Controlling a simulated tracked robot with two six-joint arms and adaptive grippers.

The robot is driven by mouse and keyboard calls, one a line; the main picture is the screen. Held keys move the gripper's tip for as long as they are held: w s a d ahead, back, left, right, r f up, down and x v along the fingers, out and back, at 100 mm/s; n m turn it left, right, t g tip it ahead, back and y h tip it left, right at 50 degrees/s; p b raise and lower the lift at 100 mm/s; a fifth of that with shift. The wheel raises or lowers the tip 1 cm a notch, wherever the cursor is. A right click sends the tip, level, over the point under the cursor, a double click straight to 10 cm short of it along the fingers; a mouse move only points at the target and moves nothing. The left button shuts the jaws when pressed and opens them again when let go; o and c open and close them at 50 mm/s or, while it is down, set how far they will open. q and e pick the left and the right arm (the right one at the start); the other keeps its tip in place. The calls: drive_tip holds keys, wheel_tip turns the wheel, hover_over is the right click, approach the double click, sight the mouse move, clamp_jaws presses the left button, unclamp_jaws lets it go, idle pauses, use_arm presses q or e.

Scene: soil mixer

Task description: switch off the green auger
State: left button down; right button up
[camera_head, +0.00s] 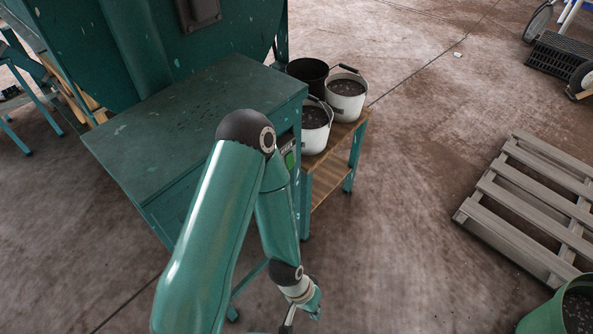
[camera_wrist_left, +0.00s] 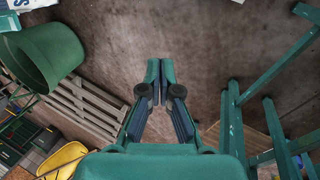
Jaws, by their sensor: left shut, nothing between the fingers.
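A large teal machine (camera_head: 180,130) with a worn flat-topped cabinet stands at the left in the head view. A small green-lit panel (camera_head: 290,158) shows on the cabinet's right side, partly covered by my left arm. I cannot make out its buttons, and no auger can be clearly told apart. My left gripper (camera_head: 289,321) hangs low at the bottom of the head view, apart from the cabinet and only partly visible. In the left wrist view the gripper (camera_wrist_left: 153,82) has its fingertips together, with nothing between them, above bare floor. My right gripper is not in view.
White buckets of soil (camera_head: 345,97) and a dark bucket (camera_head: 307,72) stand on a wooden-topped bench (camera_head: 334,150) beside the cabinet. A pallet (camera_head: 530,205) and a green tub (camera_head: 545,318) are at the right. Floor between is clear.

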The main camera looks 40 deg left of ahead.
use_arm(q)
drive_tip(key=w+a+m+t+y+b, duration=0.2)
drive_tip(key=w+a+t+y, duration=0.15)
drive_tip(key=w, duration=0.35)
drive_tip(key=w+a+m+t+y+b, duration=0.2)
drive_tip(key=w+a+m+t, duration=0.15)
drive_tip(key=w, duration=0.45)
drive_tip(key=w+a+r+m+t+y+b, duration=0.1)
drive_tip(key=w+a+r+m+t+y, duration=0.1)
drive_tip(key=a+r+y, duration=0.2)
drive_tip(key=w+a+r+m+t+y+b, duration=0.2)
drive_tip(key=a+r+m+t+y, duration=0.1)
drive_tip(key=r, duration=0.6)
drive_tip(key=shift+a+r+y, duration=0.25)
drive_tip(key=shift+a+y, duration=0.2)
drive_tip(key=shift+y, duration=0.7)
drive_tip(key=shift+w+a, duration=0.1)
